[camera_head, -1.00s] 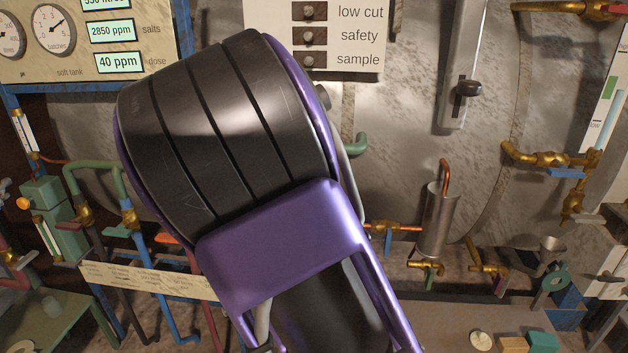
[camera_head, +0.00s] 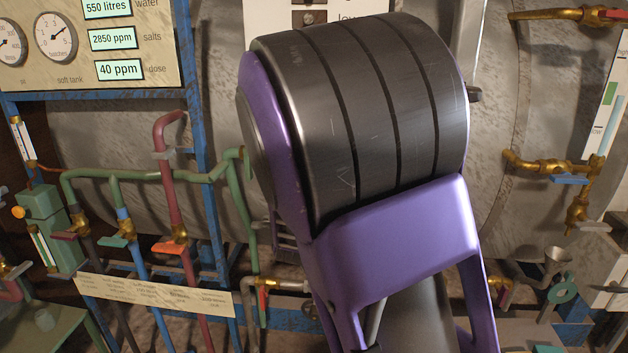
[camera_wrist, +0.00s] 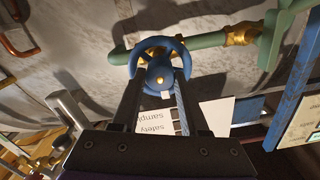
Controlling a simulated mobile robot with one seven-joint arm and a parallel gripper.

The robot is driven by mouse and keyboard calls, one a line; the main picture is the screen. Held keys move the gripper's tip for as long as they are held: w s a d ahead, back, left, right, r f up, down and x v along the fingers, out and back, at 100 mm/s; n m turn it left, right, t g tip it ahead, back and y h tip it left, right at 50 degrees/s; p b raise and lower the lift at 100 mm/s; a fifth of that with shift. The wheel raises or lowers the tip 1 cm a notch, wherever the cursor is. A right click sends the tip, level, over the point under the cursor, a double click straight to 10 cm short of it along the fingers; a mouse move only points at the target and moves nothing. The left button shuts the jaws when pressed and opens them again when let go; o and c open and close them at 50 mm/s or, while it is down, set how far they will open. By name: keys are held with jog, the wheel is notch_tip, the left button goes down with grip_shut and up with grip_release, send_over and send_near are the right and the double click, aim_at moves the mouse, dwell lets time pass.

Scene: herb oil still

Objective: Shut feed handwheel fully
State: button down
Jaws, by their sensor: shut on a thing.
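A blue handwheel (camera_wrist: 161,48) with a brass centre shows in the upper middle of the wrist view, on a green pipe (camera_wrist: 205,40) against the grey tank wall. My gripper (camera_wrist: 160,82) reaches up to it from below, its two dark fingers at either side of the wheel's lower part. The gripper is shut on the wheel; exactly where the fingertips touch is hard to see. In the head view my arm hides the wheel and the gripper. No mark of how far the wheel is turned is readable.
A blue frame post (camera_wrist: 288,100) stands right of the wheel in the wrist view. In the head view, valved pipes, including a red one (camera_head: 170,190), stand left of my arm.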

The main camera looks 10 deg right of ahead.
dwell(0.3)
jog(key=shift+c, duration=2.2)
grip_release()
